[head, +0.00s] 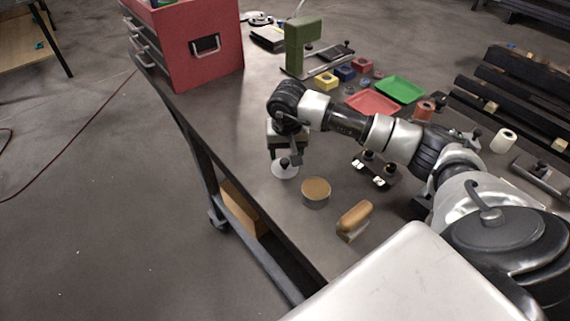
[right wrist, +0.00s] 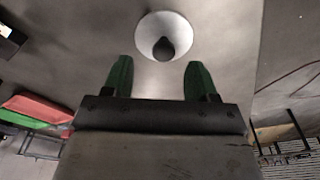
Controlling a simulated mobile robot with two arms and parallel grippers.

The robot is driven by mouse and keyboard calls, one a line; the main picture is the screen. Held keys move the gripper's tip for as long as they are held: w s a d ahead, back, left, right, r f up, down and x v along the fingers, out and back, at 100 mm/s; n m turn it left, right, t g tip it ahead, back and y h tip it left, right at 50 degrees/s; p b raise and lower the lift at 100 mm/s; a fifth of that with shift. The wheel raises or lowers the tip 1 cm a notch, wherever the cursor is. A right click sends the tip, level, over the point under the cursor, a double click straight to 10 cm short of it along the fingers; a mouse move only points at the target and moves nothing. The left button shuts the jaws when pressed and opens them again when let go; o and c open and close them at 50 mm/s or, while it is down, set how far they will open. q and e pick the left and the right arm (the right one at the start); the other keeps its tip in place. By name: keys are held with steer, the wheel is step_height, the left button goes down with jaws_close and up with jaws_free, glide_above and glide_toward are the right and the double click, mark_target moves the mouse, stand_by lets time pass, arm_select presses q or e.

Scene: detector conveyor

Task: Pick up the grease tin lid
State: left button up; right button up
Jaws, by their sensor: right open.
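The grease tin lid, a pale round disc with a dark knob, lies on the workbench (head: 235,130) in the head view, near its left edge; the lid's rim (head: 284,174) shows below my right gripper (head: 287,152). In the right wrist view the lid (right wrist: 178,24) is just beyond the fingertips, its dark knob about midway between them. My right gripper (right wrist: 160,72) has two green fingers spread apart with nothing between them. A round tin (head: 316,190) with a tan top stands right of the lid. My left gripper is not in view.
A wooden-handled brush or scraper (head: 354,219) lies right of the tin. A small wheeled item (head: 374,170) sits under my right arm. A red toolbox (head: 200,50), green stand (head: 301,42), red tray (head: 373,103) and green tray (head: 400,89) are farther back.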

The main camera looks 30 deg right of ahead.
mark_target(285, 160)
steer(key=f+p, duration=0.1)
steer(key=f, duration=0.2)
steer(key=shift+w+a+f+p, duration=0.15)
steer(key=shift+w+f+p, duration=0.1)
steer(key=shift+p, duration=0.1)
steer(key=shift+f, duration=0.45)
steer(key=c, duration=1)
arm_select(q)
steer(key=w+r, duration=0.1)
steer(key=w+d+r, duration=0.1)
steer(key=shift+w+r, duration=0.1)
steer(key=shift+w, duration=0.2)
